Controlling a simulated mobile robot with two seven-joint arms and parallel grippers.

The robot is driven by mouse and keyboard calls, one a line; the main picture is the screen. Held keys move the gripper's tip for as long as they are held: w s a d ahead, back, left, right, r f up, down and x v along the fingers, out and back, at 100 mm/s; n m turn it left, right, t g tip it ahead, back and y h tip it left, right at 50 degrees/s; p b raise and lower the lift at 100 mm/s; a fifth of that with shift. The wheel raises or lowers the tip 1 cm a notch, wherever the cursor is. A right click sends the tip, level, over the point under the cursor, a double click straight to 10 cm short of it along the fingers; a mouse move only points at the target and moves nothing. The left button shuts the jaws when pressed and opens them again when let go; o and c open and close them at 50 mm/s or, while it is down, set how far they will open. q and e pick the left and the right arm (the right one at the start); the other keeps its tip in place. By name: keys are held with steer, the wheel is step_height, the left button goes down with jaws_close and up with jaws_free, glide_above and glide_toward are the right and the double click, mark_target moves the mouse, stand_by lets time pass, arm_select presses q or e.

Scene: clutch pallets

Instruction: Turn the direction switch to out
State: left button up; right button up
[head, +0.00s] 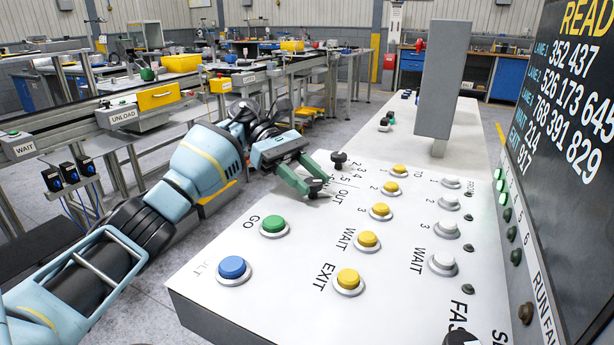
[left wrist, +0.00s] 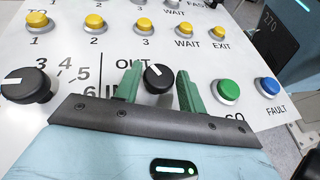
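The direction switch is a black round knob with a white pointer mark, and it shows in the left wrist view (left wrist: 158,79) beside the printed words OUT and IN. Its pointer slants up and a little left in that view. My left gripper (left wrist: 158,88) is open, with one green finger on each side of the knob. I cannot tell whether the fingers touch it. In the head view my left gripper (head: 304,174) reaches down to the panel (head: 235,312) from the left, and largely hides the switch. My right gripper is not in view.
A larger black numbered knob (left wrist: 28,86) stands to the left in the left wrist view. Green (head: 273,226) and blue (head: 233,269) buttons are near the arm; yellow and white buttons fill the panel. A grey post (head: 440,75) and a dark display (head: 570,100) stand beyond.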

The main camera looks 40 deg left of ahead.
arm_select(q)
steer(key=o, duration=0.3)
steer(key=shift+a, duration=0.1)
steer(key=v, duration=0.5)
steer(key=shift+w+b, duration=0.1)
steer(key=shift+b, duration=0.25)
steer(key=shift+p+v, duration=0.35)
steer(key=shift+v, duration=0.4)
steer(key=shift+a+r, duration=0.25)
steer(key=shift+a, duration=0.25)
